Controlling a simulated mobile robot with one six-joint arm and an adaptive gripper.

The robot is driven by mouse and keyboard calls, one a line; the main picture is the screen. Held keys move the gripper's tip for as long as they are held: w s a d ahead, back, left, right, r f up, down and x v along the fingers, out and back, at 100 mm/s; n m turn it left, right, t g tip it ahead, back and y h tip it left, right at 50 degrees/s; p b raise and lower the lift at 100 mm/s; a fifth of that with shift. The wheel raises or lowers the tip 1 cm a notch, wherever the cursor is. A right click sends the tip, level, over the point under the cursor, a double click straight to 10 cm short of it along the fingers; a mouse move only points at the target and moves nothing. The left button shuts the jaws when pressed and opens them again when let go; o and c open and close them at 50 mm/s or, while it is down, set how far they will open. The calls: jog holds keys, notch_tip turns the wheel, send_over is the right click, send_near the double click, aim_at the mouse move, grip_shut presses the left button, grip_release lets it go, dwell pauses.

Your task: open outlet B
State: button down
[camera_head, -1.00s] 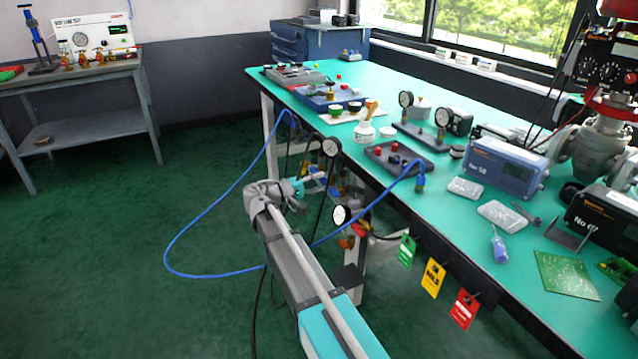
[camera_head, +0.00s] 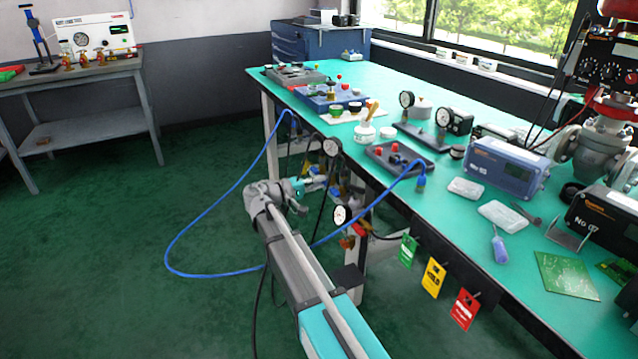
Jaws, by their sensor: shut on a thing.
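My arm reaches from the bottom of the view to the outlets under the front left edge of the bench. My gripper (camera_head: 318,183) is at the upper outlet fittings, beside the table leg, and is shut on what looks like a valve handle there. The fingers and the handle are too small and partly hidden to make out fully. A round upper gauge (camera_head: 332,146) sits just above the gripper. A lower gauge (camera_head: 340,214) sits below it, with a red and orange valve (camera_head: 350,240) beneath. I cannot read any outlet letter.
A blue hose (camera_head: 200,272) loops over the floor behind my arm and up to the bench. Green (camera_head: 408,250), yellow (camera_head: 433,278) and red (camera_head: 464,309) tags hang from the bench edge. The bench top (camera_head: 400,85) carries gauges and instruments. The floor at left is clear.

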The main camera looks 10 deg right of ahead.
jog(key=shift+m, duration=8.6)
jog(key=c, duration=0.7)
grip_release()
jog(key=shift+a, duration=0.15)
jog(key=v, duration=1.1)
jog(key=shift+s+a, duration=0.15)
jog(key=shift+a, duration=0.2)
